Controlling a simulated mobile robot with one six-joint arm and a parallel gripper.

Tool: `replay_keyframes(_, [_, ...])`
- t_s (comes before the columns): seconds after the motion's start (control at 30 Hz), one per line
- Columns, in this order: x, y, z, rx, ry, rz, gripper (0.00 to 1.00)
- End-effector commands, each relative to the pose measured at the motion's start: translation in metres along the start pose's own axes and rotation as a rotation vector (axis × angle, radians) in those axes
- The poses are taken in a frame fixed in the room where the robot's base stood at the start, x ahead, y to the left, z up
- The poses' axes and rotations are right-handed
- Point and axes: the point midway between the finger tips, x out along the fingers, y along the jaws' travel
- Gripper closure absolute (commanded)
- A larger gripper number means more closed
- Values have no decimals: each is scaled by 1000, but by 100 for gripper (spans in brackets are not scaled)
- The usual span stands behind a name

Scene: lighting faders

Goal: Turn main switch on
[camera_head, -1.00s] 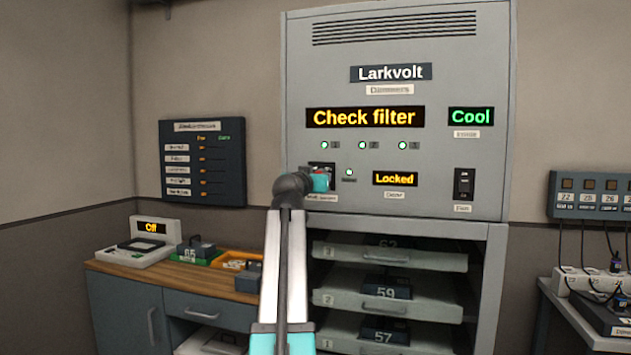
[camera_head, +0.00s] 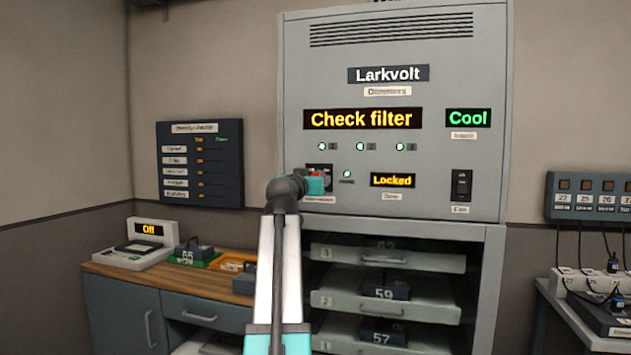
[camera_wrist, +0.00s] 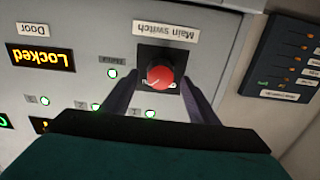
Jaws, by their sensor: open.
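The main switch is a red round knob (camera_wrist: 160,77) on a black square plate on the grey cabinet front. It shows upside down in the wrist view, with its "Main switch" label (camera_wrist: 165,31). My gripper (camera_wrist: 160,88) is open, with one dark finger on each side of the knob. I cannot tell whether the fingertips touch the panel, and a gap shows between the fingers and the knob. In the head view my gripper (camera_head: 315,183) is at the switch plate (camera_head: 319,170) and hides much of the knob.
The cabinet (camera_head: 440,60) shows "Check filter", "Cool" and "Locked" displays and several green lights. A black fan switch (camera_head: 462,185) is to the right. Drawers (camera_head: 388,255) are below. A wooden counter (camera_head: 200,282) stands at left under a dark wall panel (camera_head: 200,162).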

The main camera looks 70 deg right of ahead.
Motion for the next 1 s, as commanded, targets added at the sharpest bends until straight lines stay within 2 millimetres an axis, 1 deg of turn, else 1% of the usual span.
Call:
replay_keyframes(0.03, [-8,1,1,0,0,0,46])
replay_keyframes(0.7, [-88,2,1,0,1,0,46])
replay_keyframes(0.9, [-106,2,0,0,1,1,46])
replay_keyframes(1.0, [-112,2,0,0,1,1,46])
